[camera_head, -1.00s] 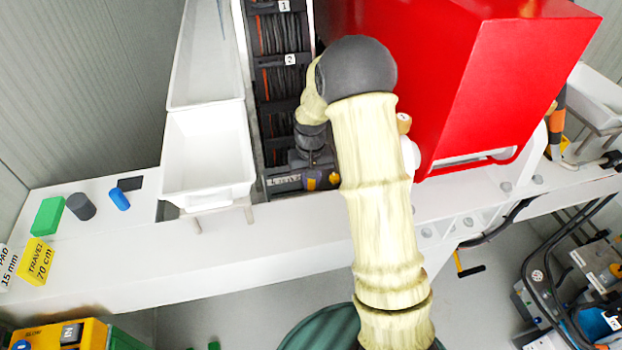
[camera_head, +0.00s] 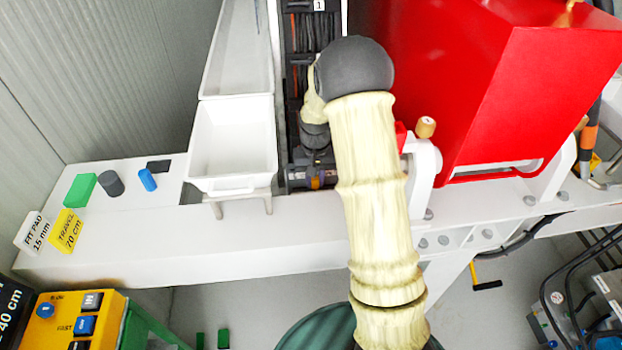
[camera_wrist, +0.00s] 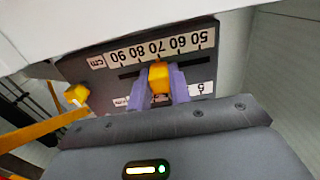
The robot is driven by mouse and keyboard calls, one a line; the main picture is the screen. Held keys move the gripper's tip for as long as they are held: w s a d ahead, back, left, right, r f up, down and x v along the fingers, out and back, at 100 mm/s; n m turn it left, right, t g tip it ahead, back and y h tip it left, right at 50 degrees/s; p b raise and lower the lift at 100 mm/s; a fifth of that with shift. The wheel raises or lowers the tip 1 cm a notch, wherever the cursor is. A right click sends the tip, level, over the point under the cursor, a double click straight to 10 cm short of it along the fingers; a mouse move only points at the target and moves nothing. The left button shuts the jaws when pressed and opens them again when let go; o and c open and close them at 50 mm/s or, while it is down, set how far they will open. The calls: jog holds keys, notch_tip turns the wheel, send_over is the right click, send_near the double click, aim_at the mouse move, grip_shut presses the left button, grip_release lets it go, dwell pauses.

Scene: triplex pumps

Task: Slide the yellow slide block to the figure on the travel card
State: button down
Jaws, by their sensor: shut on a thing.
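In the wrist view the yellow slide block (camera_wrist: 158,76) sits at a dark slot below a printed scale (camera_wrist: 158,47), seen upside down and marked 50 to 90 cm. My gripper (camera_wrist: 160,88) has its purple fingers closed on the block's two sides. The block stands near the 70 mark; its exact reading is unclear at this tilt. In the head view the yellow travel card (camera_head: 68,231) reads 70 cm. There my arm and wrist hide the block and fingertips.
A white tray (camera_head: 233,140) stands left of my wrist, and a big red housing (camera_head: 465,80) rises to its right. A fit pad card (camera_head: 36,233), green block (camera_head: 80,190), grey cylinder (camera_head: 111,183) and blue cylinder (camera_head: 147,180) sit at the left of the white bench.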

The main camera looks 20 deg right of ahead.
jog(key=shift+w+r, duration=0.15)
jog(key=shift+w, duration=0.1)
jog(key=c, duration=1.3)
grip_release()
jog(key=shift+s+a, duration=0.1)
notch_tip(320, 180, up, 17)
jog(key=shift+s+r+b, duration=0.1)
jog(key=shift+b, duration=0.9)
